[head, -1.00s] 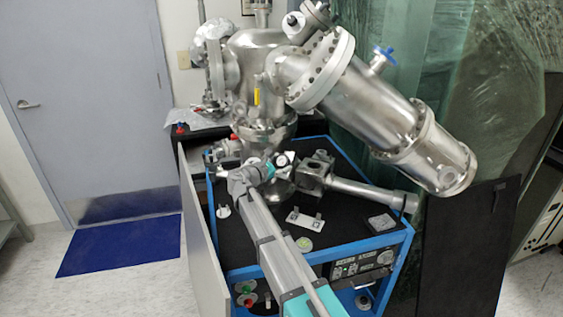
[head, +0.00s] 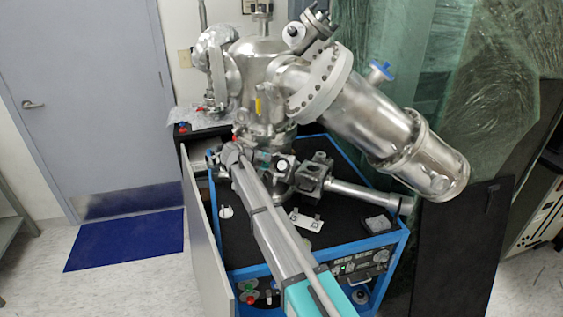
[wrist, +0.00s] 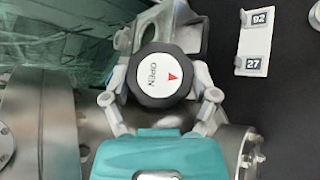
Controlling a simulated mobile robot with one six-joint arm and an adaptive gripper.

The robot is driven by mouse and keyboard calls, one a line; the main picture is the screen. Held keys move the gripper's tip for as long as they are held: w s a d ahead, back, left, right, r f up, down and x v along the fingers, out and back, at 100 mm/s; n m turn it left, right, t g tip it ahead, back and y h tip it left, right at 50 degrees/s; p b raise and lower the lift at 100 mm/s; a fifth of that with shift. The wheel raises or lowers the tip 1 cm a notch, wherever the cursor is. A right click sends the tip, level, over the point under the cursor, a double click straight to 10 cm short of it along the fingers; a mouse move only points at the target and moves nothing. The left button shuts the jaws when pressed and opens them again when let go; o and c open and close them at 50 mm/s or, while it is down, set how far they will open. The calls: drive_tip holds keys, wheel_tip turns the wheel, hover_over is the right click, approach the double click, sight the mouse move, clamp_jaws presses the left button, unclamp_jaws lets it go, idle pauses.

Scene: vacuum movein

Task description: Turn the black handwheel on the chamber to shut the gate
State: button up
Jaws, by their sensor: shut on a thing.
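The black handwheel (wrist: 160,93) has a white face with the word OPEN and a red arrow. In the wrist view the word runs sideways and the arrow is near the face's right side. My gripper (wrist: 159,98) is shut on the wheel, one finger at each side of its rim. In the head view the handwheel (head: 283,167) is small, low in front of the steel chamber (head: 262,78), with my teal gripper (head: 266,160) at its left. My arm hides part of the gripper there. The gate itself is not visible.
A white tag plate (head: 306,222) marked 92 and 27 lies in front. A large flanged steel cylinder (head: 385,125) slopes overhead to the right.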

drive_tip(key=shift+w+r+m+g+y+p, duration=0.15)
drive_tip(key=shift+m+g+y+p, duration=0.15)
drive_tip(key=shift+m+g+p, duration=0.4)
drive_tip(key=o, duration=1)
drive_tip(key=shift+f+t+b, duration=0.25)
drive_tip(key=shift+t+b, duration=0.05)
drive_tip(key=shift+b, duration=0.3)
